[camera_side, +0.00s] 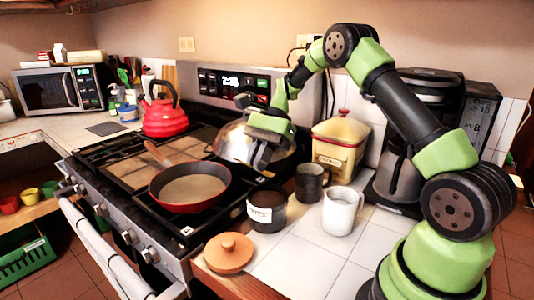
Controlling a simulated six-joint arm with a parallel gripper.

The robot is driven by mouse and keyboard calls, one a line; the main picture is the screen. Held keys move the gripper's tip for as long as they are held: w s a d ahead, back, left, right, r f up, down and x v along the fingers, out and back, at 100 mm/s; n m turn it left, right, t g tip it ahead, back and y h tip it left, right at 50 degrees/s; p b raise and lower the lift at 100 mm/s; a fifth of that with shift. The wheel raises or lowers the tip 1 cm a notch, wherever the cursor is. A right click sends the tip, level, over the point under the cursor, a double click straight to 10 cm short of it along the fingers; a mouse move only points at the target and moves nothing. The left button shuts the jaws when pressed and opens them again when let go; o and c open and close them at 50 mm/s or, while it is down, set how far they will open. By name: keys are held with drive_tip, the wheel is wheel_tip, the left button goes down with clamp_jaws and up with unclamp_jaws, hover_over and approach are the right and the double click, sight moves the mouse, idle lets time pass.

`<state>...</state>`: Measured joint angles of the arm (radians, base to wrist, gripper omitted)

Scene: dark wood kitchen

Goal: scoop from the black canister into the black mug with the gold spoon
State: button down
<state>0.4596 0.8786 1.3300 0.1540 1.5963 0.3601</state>
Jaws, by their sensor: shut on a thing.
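The black canister (267,213) with a white label stands open on the white tiled counter, right of the stove. The black mug (311,184) stands upright just behind it to the right, with its handle to the right. My gripper (261,164) points down above and slightly behind the canister, in front of the silver pot. It is shut on a thin thing, which I take to be the gold spoon. The spoon itself can hardly be made out at this size, and I cannot tell whether anything is in its bowl. The inside of the canister is dark.
A white mug (340,212) stands right of the canister. A round orange-brown lid (228,252) lies near the counter's front edge. A yellow tin (338,146) and a coffee machine stand behind. A red pan (188,187) and the silver pot (236,141) sit on the stove.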

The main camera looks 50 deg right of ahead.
wheel_tip(320, 180, down, 7)
drive_tip(key=d, duration=0.2)
drive_tip(key=shift+a+r, duration=0.15)
drive_tip(key=shift+r, duration=1.1)
drive_tip(key=shift+a+r, duration=0.1)
drive_tip(key=shift+r, duration=1.1)
drive_tip(key=shift+a+r+h, duration=0.3)
drive_tip(key=shift+r+h, duration=0.05)
drive_tip(key=shift+h, duration=0.05)
drive_tip(key=shift+a+r+h, duration=0.35)
drive_tip(key=shift+r+h, duration=0.05)
drive_tip(key=shift+h, duration=0.3)
drive_tip(key=shift+a+r+h, duration=0.3)
drive_tip(key=shift+r+h, duration=0.1)
drive_tip(key=shift+h, duration=0.3)
